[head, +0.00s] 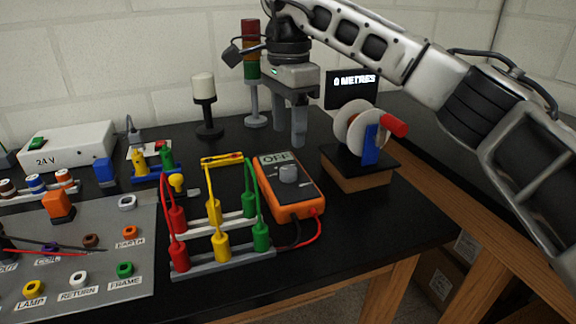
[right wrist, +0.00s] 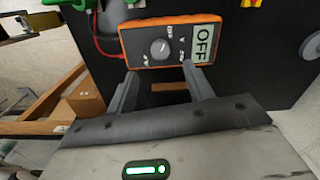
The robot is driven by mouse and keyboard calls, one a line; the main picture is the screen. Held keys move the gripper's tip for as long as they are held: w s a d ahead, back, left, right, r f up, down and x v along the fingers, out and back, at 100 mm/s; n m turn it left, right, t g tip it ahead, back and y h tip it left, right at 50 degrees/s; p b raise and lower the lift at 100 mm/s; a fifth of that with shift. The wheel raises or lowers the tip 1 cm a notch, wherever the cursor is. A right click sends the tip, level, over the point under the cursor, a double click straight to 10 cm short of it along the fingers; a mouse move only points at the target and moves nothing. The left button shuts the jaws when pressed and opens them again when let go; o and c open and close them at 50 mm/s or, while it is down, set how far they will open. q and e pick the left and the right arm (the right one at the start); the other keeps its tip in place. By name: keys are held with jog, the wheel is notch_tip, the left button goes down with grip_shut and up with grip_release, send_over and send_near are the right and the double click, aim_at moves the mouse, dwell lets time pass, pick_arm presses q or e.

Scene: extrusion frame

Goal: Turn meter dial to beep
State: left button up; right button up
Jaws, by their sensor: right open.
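The orange meter (head: 290,190) lies on the black bench top, and its screen reads OFF. Its round grey dial (head: 289,173) sits in the middle of its dark face. A red and a black lead come out of its lower end. My right gripper (head: 289,138) points down above the bench, behind and near the meter's screen end, with its fingers apart and empty. In the right wrist view the meter (right wrist: 170,40) and its dial (right wrist: 160,47) show beyond the two open fingers (right wrist: 158,85). The gripper touches neither. My left gripper is not in view.
Red, yellow and green plugs with wires (head: 220,245) stand just left of the meter. A wire reel on a wooden block (head: 358,170) stands to the right, before a display reading 0 METRES (head: 352,88). A signal tower (head: 252,70) and a white-topped lamp (head: 205,100) stand behind.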

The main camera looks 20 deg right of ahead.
aim_at(288, 169)
notch_tip(288, 169, down, 8)
jog(key=shift+c, duration=0.3)
jog(key=c, duration=0.9)
